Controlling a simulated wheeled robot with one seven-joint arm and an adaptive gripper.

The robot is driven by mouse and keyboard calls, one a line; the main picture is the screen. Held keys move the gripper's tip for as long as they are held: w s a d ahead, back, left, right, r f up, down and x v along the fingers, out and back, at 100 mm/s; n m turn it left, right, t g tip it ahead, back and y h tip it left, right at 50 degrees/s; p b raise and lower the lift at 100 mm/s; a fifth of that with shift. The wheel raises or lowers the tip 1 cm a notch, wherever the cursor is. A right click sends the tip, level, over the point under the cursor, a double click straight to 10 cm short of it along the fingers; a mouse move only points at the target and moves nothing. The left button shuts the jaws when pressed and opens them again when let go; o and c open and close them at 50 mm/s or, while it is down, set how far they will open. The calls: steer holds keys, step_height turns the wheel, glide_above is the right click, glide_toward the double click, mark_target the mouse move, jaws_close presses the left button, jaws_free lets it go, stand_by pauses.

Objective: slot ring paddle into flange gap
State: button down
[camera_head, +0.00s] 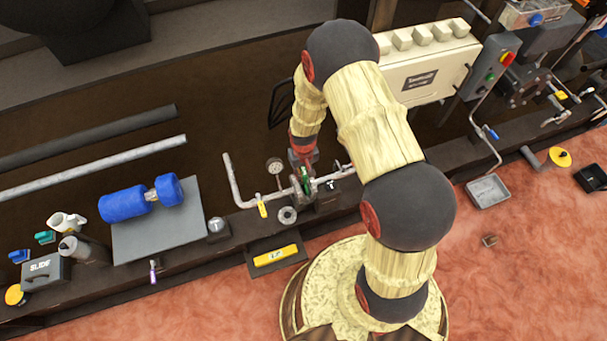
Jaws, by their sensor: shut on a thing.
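My gripper (302,166) points down at the pipe line on the bench and is shut on a small green piece (307,184), which looks like the ring paddle. The grey pipe (240,190) comes in from the left, and another pipe length (347,169) continues to the right. The flanges (298,187) between them are at the green piece. They are small and partly hidden by my gripper. I cannot tell whether the paddle sits inside the gap or only beside it.
A grey ring (287,214) lies on the bench in front, with a yellow-handled valve (262,206) and gauge (274,166) to its left. A tray with a yellow item (276,255) is below. A blue pump (124,203) stands left, a white cabinet (428,75) behind right.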

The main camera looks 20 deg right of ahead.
steer(key=shift+f, duration=0.25)
stand_by(0.4)
steer(key=shift+f+b, duration=0.3)
steer(key=shift+f, duration=0.35)
steer(key=c, duration=1.7)
jaws_free()
steer(key=shift+o, duration=0.4)
steer(key=o, duration=0.4)
steer(key=shift+o, duration=0.3)
steer(key=shift+r, duration=0.1)
